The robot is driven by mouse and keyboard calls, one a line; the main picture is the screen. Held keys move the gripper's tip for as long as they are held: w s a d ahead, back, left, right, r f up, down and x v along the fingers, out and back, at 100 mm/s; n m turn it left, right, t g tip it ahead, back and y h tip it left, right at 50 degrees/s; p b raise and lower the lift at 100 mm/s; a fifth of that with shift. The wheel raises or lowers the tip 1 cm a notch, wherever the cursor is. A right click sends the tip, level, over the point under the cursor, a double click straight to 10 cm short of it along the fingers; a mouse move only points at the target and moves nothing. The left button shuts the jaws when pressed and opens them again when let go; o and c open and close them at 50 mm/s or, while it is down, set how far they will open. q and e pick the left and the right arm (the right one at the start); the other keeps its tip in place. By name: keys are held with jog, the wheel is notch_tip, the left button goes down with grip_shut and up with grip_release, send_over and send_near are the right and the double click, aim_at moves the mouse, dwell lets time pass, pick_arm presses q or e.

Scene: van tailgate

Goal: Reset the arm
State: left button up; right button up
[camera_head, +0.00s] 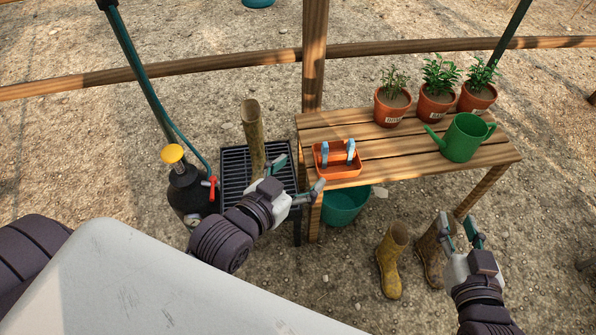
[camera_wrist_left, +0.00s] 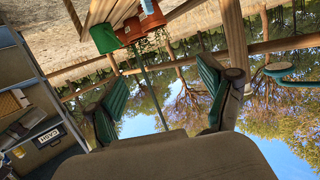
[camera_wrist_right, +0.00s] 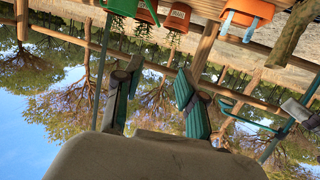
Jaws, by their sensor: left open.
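My left gripper (camera_head: 296,178) is open and empty in the head view, in front of the slatted wooden table's left end and beside the black rack. Its two green-padded fingers stand apart in the left wrist view (camera_wrist_left: 162,95), with nothing between them. My right gripper (camera_head: 460,232) is at the lower right of the head view, low in front of the table and next to a pair of boots. Its fingers are apart and empty, as the right wrist view also shows (camera_wrist_right: 155,105).
The wooden table (camera_head: 400,150) holds an orange caddy (camera_head: 337,172) with blue-handled tools, a green watering can (camera_head: 464,138) and potted plants (camera_head: 437,100). A black rack (camera_head: 236,172) holds an upright boot (camera_head: 253,135). A sprayer (camera_head: 188,192), teal bucket (camera_head: 343,206) and muddy boots (camera_head: 391,262) stand nearby.

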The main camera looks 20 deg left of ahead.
pick_arm(q)
jog(key=shift+s+d+r+n, duration=0.1)
jog(key=shift+r+n, duration=0.1)
jog(key=shift+n, duration=0.1)
